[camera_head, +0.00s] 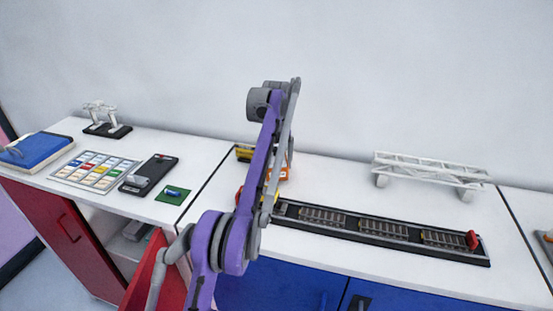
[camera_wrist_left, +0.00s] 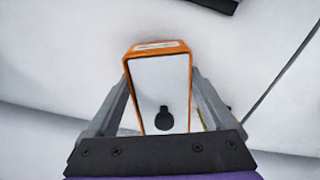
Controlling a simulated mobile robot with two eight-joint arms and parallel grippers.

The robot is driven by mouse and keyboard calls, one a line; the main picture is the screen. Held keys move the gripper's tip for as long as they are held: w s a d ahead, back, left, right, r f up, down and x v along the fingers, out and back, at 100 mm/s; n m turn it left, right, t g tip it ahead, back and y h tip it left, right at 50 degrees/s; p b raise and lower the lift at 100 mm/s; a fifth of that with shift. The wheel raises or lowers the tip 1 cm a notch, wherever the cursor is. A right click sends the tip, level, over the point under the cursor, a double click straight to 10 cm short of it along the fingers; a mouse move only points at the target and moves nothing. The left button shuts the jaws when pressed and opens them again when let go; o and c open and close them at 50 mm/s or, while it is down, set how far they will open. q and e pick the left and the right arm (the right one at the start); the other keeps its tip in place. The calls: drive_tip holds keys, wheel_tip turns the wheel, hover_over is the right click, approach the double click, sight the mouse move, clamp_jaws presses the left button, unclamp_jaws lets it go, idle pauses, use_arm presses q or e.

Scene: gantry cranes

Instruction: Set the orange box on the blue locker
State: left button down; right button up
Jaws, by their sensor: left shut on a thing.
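The orange box (camera_wrist_left: 128,62), with a white face and a dark keyhole-shaped mark, is between the two grey fingers of my left gripper (camera_wrist_left: 162,82) in the left wrist view. The gripper is shut on it. In the head view a small part of the orange box (camera_head: 285,174) shows behind my purple arm, over the white counter; my arm hides the gripper there. I cannot tell whether the box touches the top. The blue locker (camera_head: 268,287) has blue doors under the white worktop at the lower middle. My right gripper is not in view.
A black track base (camera_head: 375,230) lies along the blue locker's top, with a white gantry truss (camera_head: 430,171) behind it. A red locker (camera_head: 60,228) stands left, its top holding a blue book (camera_head: 40,150), a colored chart (camera_head: 97,170) and a black device (camera_head: 150,173).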

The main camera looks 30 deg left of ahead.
use_arm(q)
drive_tip(key=shift+f, duration=0.65)
idle(0.4)
unclamp_jaws()
